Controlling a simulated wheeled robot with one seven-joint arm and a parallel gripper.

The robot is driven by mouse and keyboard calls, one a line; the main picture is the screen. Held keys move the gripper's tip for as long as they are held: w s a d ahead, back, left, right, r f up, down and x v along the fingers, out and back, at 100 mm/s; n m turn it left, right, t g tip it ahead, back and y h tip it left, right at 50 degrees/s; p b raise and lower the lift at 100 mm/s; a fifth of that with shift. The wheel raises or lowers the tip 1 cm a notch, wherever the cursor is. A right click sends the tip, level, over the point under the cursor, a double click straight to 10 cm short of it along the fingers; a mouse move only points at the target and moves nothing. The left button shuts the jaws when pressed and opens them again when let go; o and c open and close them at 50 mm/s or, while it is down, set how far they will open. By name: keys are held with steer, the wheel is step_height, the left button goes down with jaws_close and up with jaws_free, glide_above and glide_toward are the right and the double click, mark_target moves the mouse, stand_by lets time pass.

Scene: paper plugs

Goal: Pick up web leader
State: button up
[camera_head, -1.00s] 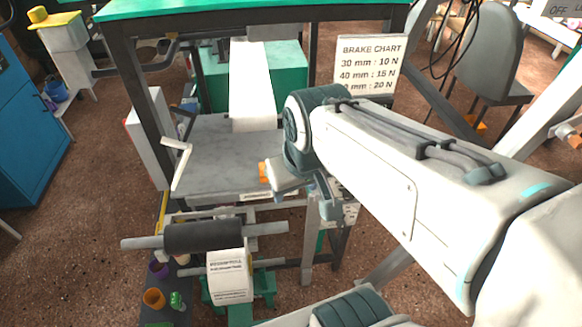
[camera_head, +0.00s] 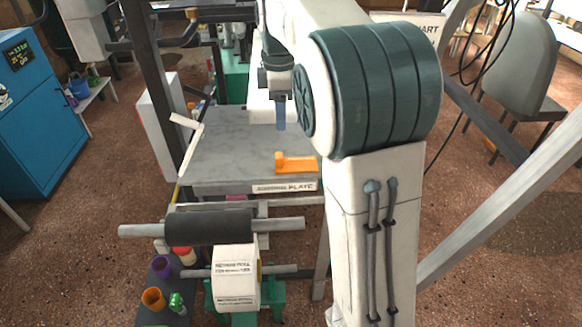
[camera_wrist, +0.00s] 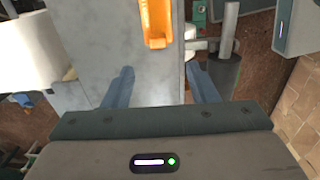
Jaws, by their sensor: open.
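The web leader (camera_head: 258,110) is the white paper strip hanging at the far side of the grey splicing plate (camera_head: 225,160). In the head view its upper part is hidden behind my arm; its lower end shows above the plate. My gripper (camera_head: 280,122) points down over the plate, in front of the strip in the picture. Whether it touches the strip I cannot tell. In the wrist view my gripper (camera_wrist: 161,84) has two blue-grey fingers wide apart with nothing between them, over the grey plate. I cannot surely make out the strip there.
An orange piece (camera_head: 296,164) lies on the plate's near edge and shows in the wrist view (camera_wrist: 156,25). A dark roller (camera_head: 208,227) and a white paper roll (camera_head: 236,277) are in front. A thin white lever (camera_head: 188,148) stands at the plate's left.

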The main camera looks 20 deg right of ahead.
glide_above(282, 156)
step_height(282, 156, down, 8)
steer(key=shift+w+f, duration=0.1)
steer(key=shift+w+d+f, duration=0.1)
steer(key=shift+d+f, duration=0.05)
steer(key=shift+f, duration=2.55)
steer(key=c, duration=1)
steer(key=shift+r, duration=0.1)
steer(key=shift+c, duration=0.2)
